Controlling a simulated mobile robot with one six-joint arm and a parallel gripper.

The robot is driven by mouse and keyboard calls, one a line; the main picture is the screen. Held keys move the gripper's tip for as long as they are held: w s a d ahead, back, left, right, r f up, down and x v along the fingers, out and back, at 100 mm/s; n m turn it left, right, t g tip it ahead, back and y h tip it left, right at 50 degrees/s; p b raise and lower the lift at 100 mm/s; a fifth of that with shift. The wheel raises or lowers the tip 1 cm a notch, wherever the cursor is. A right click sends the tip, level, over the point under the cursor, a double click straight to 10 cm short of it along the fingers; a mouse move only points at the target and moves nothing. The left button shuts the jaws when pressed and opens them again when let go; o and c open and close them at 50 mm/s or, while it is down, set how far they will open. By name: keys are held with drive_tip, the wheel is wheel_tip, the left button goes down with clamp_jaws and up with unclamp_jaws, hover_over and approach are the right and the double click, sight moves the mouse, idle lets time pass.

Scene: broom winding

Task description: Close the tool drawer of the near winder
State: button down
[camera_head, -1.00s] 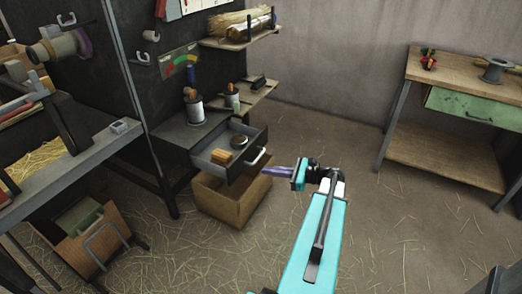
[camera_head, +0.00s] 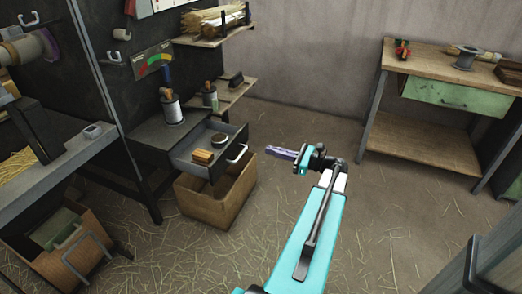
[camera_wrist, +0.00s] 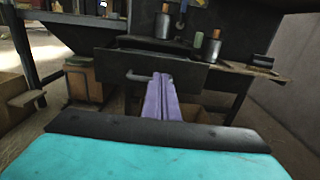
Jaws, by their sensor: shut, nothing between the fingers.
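The dark grey tool drawer (camera_head: 194,165) is pulled out of the low dark bench at the winder. It holds a tan block (camera_head: 203,156) and a round dark tin (camera_head: 221,142). Its pale handle (camera_head: 237,152) is on the front. My gripper (camera_head: 268,150) has purple fingers, shut and empty, to the right of the drawer front with a gap between them. In the wrist view the drawer front (camera_wrist: 110,67) lies ahead, and the fingers (camera_wrist: 158,95) point at it, right of the handle (camera_wrist: 138,76).
A cardboard box (camera_head: 219,200) stands on the floor under the drawer. Cans (camera_head: 172,108) stand on the bench top. A wooden workbench with a green drawer (camera_head: 455,94) is at the right. Straw-strewn floor (camera_head: 380,190) between is clear.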

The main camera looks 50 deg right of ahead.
sight(234, 140)
drive_tip(key=b+x, duration=0.3)
drive_tip(key=x, duration=1)
drive_tip(key=shift+w+a, duration=0.1)
drive_tip(key=shift+w, duration=0.1)
drive_tip(key=shift+w+r, duration=0.1)
